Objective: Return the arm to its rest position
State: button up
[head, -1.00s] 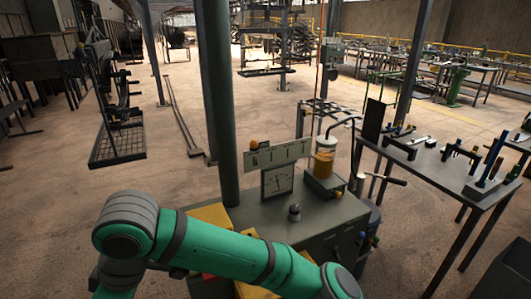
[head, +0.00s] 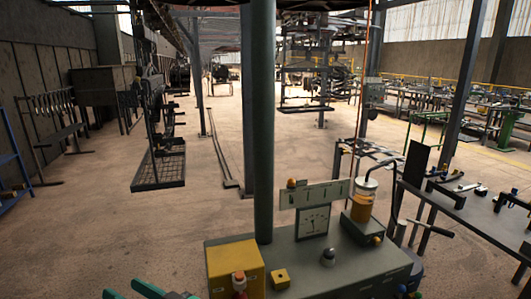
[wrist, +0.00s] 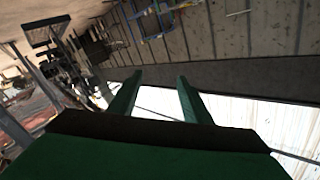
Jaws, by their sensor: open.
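My gripper (wrist: 160,77) shows in the wrist view with its two green fingers apart and nothing between them. It points away from the work surfaces, towards a wall and bright windows that appear tilted. In the head view only small green parts of my arm show at the bottom left edge. The rest of the arm is out of that view.
A grey cabinet (head: 330,262) with a gauge (head: 314,222), an amber jar (head: 362,200) and a yellow box (head: 236,268) stands close in front, beside a green post (head: 263,130). A dark workbench (head: 470,212) stands at right. Open floor (head: 110,230) lies at left.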

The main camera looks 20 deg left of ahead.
jog(key=w+d+f+m+t+h, duration=0.4)
jog(key=w+d+f+m+t, duration=0.1)
jog(key=d+f+m+t, duration=0.45)
jog(key=s+d+f+m+t+h, duration=0.3)
jog(key=d+f+m+h, duration=0.25)
jog(key=d+f, duration=0.55)
jog(key=s+d+f+h, duration=0.6)
jog(key=s+d+f, duration=0.1)
jog(key=s+d, duration=0.4)
jog(key=s+d+n+h, duration=0.1)
jog(key=s+d+n, duration=0.1)
jog(key=s, duration=0.4)
jog(key=s+d+n+h, duration=0.1)
jog(key=s+d+n, duration=0.1)
jog(key=s+d, duration=0.3)
jog(key=shift+s+d+f, duration=0.15)
jog(key=shift+s+d, duration=0.1)
jog(key=shift+s, duration=0.75)
jog(key=shift+g, duration=0.25)
jog(key=c, duration=0.4)
